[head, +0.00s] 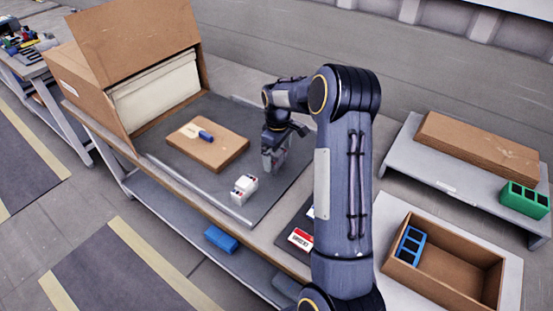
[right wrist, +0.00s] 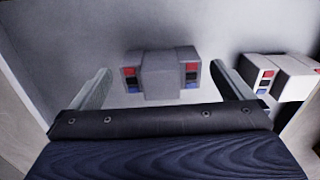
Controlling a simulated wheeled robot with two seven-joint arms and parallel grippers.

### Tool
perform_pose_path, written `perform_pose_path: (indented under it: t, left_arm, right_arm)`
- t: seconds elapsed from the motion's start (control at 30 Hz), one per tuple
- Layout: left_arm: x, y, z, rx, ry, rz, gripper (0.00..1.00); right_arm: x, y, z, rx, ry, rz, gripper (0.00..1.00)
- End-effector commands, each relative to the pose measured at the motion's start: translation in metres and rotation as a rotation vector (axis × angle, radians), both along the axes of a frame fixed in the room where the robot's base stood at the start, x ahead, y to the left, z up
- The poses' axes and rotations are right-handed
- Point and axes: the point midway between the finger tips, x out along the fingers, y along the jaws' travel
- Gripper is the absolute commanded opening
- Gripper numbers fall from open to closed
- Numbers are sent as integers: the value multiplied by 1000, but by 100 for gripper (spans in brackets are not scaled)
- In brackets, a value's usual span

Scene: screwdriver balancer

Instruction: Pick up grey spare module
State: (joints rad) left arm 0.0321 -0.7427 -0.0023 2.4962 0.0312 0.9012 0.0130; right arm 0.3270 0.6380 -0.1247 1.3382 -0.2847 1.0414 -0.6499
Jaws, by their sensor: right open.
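The grey spare module (right wrist: 160,75) is a grey block with red, dark and blue patches on both sides. In the right wrist view it sits between the two spread fingers of my right gripper, with a gap on each side. My right gripper (head: 273,158) is open, low over the dark mat in the head view, and it largely hides the grey module there. A white module (head: 243,188) stands on the mat to the left of the gripper; it also shows in the right wrist view (right wrist: 282,77), outside the right finger. My left gripper is out of view.
A cardboard piece (head: 208,155) with a blue-tipped tool lies on the mat behind. An open cardboard box (head: 120,80) stands at the back left. An open carton (head: 450,282) with a blue bin (head: 410,246) stands at right, near a green bin (head: 524,200).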

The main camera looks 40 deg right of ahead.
Motion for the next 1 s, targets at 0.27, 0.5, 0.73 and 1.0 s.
perform_pose_path:
  t: [0.27,0.5,0.73,1.0]
  left_arm:
    - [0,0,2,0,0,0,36]
    - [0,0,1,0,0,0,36]
    - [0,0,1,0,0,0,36]
    - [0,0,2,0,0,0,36]
  right_arm:
    - [0,0,-25,-1,-1,-1,100]
    - [0,0,-25,-1,-1,-1,91]
    - [0,0,-24,-1,-1,-1,61]
    - [0,0,-24,0,-2,-1,52]
